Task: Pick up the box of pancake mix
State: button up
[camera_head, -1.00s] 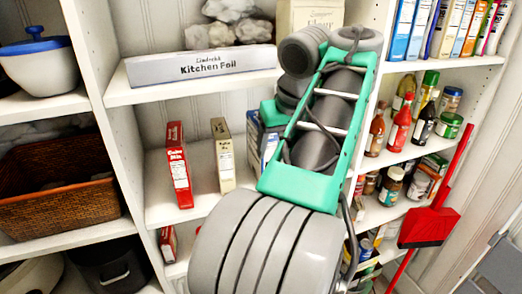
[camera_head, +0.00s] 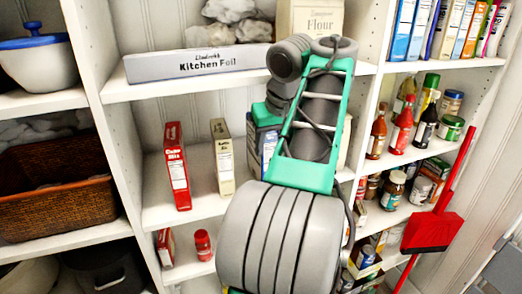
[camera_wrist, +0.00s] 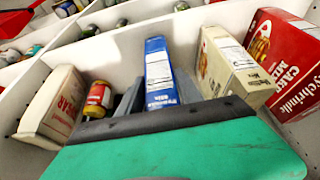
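The pancake mix box (camera_wrist: 160,72) is blue with a white label panel. It stands upright on a shelf, near the middle of the wrist view. In the head view the blue and white box (camera_head: 267,148) is partly hidden behind my arm. My gripper (camera_wrist: 160,84) is open, with a grey finger on each side of the box's near part. I cannot tell whether either finger touches it. The fingers are hidden in the head view.
A beige mix box (camera_wrist: 232,62) and a red cake mix box (camera_wrist: 283,58) stand to the right in the wrist view. A sugar bag (camera_wrist: 52,104) and a can (camera_wrist: 98,98) stand to the left. The kitchen foil box (camera_head: 200,64) lies on the shelf above.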

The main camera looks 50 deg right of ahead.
grip_shut()
dwell(0.4)
jog(key=shift+r+p, duration=0.2)
jog(key=shift+p, duration=0.1)
